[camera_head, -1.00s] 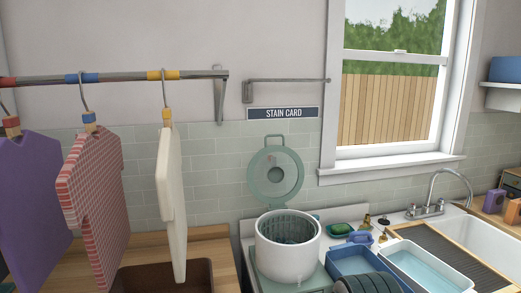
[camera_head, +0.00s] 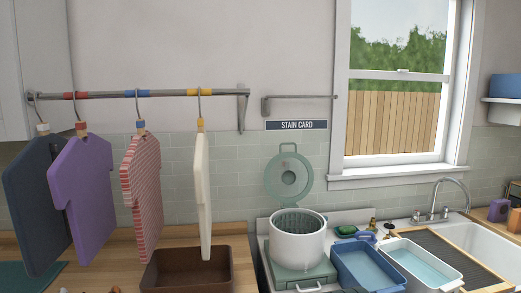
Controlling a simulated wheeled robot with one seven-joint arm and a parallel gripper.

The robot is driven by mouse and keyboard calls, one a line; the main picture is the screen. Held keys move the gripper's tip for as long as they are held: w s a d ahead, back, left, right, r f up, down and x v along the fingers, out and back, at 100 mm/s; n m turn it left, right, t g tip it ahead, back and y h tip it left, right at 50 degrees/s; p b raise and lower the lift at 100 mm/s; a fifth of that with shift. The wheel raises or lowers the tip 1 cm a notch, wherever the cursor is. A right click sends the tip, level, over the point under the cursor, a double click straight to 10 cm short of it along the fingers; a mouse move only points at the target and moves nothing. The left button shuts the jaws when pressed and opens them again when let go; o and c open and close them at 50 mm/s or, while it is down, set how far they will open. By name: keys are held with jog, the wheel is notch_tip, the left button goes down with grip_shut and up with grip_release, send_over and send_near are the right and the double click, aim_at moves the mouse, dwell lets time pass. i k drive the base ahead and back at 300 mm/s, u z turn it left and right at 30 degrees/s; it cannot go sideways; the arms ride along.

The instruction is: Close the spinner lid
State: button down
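The spinner is a white round tub (camera_head: 298,247) on a green base (camera_head: 300,277), standing on the counter right of centre. Its mouth is uncovered and the ribbed grey-green inside wall shows. The round green spinner lid (camera_head: 275,180) stands upright behind the tub, with a handle loop at its top and a dark hole in its middle. The lid is open, leaning up in front of the tiled wall. The tub's rim hides how the lid joins the base. My gripper is not in view.
A blue basin (camera_head: 344,273) and a white tray of water (camera_head: 408,251) stand right of the spinner, before the sink (camera_head: 490,252). A brown bin (camera_head: 160,286) stands at left below several garments hanging from a rail (camera_head: 180,93). The air above the tub is clear.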

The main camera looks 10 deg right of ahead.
aim_at(292, 201)
jog(key=i, duration=0.95)
